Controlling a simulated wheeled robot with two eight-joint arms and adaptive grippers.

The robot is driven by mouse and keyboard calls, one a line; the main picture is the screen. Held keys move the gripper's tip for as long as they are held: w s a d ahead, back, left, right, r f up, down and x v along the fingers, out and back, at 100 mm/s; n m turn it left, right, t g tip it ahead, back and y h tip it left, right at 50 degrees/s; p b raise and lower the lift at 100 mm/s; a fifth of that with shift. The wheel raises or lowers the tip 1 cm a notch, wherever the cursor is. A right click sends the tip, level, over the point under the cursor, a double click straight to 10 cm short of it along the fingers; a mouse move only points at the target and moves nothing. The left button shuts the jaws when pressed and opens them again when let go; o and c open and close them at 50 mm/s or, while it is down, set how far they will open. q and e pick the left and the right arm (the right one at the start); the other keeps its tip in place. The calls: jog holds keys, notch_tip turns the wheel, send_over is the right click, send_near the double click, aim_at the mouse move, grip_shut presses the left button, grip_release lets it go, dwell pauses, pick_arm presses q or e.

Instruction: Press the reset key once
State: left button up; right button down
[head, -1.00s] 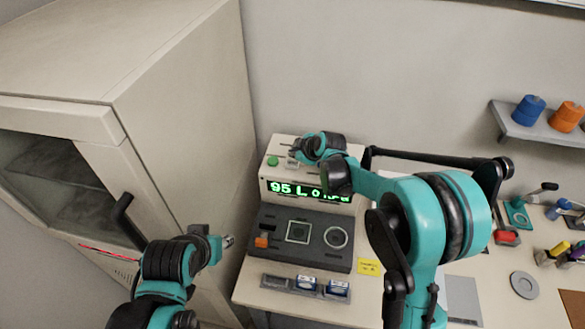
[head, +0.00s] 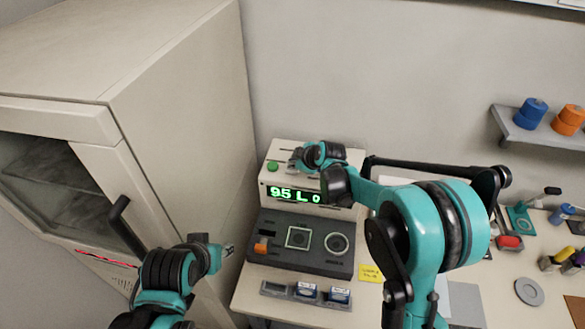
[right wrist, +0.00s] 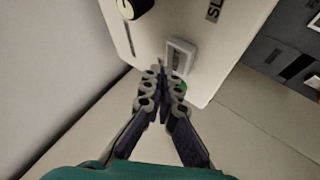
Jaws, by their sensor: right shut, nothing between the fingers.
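The pale instrument box (head: 352,165) with a green lit display (head: 293,195) stands at the back of the bench. A green button (head: 272,167) is at its left end. My right gripper (head: 294,160) is over the box top, just right of that button, empty with its fingers together. In the right wrist view, the fingertips (right wrist: 160,72) are at the lower left edge of a light framed key (right wrist: 181,55), whose label I cannot read. Contact cannot be told. The green button is mostly hidden behind the fingers. My left gripper (head: 228,249) hangs near the cabinet, too small to judge.
A black knob (right wrist: 135,8) is near the key. A dark panel (head: 265,228) with square and round inserts lies in front of the box, then a small grey tray (head: 275,288). A tall cabinet (head: 190,110) bounds the left. Tools lie at the right.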

jog(key=shift+f, duration=0.15)
dwell(0.5)
jog(key=shift+f+b, duration=0.3)
jog(key=shift+b, duration=0.15)
jog(key=shift+f+b, duration=0.7)
jog(key=shift+f, duration=0.15)
dwell(0.7)
jog(key=shift+r, duration=0.15)
jog(key=shift+r+p, duration=0.85)
jog(key=shift+r, duration=0.3)
jog(key=shift+r, duration=0.1)
jog(key=shift+r+p, duration=1.65)
jog(key=shift+r, duration=0.8)
